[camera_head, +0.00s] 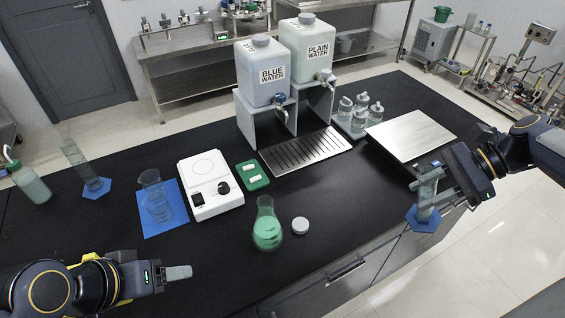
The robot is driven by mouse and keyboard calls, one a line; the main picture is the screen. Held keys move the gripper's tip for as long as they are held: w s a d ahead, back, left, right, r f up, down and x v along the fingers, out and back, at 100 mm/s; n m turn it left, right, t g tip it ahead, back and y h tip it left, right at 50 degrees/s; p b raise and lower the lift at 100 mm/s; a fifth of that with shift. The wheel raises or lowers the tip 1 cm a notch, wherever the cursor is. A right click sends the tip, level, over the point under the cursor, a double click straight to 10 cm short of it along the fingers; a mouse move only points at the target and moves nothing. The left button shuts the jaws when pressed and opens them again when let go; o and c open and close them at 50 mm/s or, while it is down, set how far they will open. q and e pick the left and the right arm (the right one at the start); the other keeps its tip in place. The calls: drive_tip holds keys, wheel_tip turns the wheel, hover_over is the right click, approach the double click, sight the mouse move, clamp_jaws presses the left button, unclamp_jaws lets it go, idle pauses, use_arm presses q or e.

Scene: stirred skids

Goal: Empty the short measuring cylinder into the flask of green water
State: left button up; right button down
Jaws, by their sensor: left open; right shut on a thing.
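The flask of green water (267,232) stands upright on the black bench near its front edge, with green liquid in its lower part. My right gripper (428,186) is shut on the short measuring cylinder (423,217), clear with a blue hexagonal base. The cylinder hangs about upright at the right, well away from the flask, over the bench's front edge. Its fill is too small to tell and the fingers partly hide it. My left gripper (178,273) is open and empty over the bench at the lower left, left of the flask.
A white round lid (300,225) lies right of the flask. A drain tray (305,150) and steel plate (411,135) lie behind.

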drive_tip(key=w+a, duration=0.3)
drive_tip(key=a, duration=0.8)
drive_tip(key=w+a, duration=0.4)
drive_tip(key=a, duration=0.7)
drive_tip(key=shift+w+a+r, duration=0.2)
drive_tip(key=shift+w+a, duration=0.1)
idle(5.4)
